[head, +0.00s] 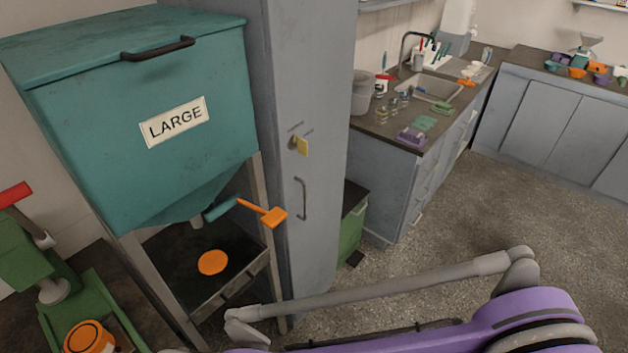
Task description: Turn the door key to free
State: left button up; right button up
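The door key (302,146) has a flat yellow head and sits in a small round lock on the front of a tall grey cabinet (310,80). Small dark markings show just above the lock, too small to read. The cabinet door looks shut, with a dark vertical handle (301,199) below the key. A purple and grey arm of mine crosses the bottom right, well below the key. Neither gripper shows in the head view, and nothing of mine touches the key.
A teal hopper marked LARGE (175,122) stands left of the cabinet, with an orange-handled lever (274,216) sticking out near the cabinet. A green machine (75,305) is at lower left. A sink counter (425,131) is behind right. The floor (490,215) at right is clear.

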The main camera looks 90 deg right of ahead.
aim_at(302, 145)
jog(key=z, duration=3.05)
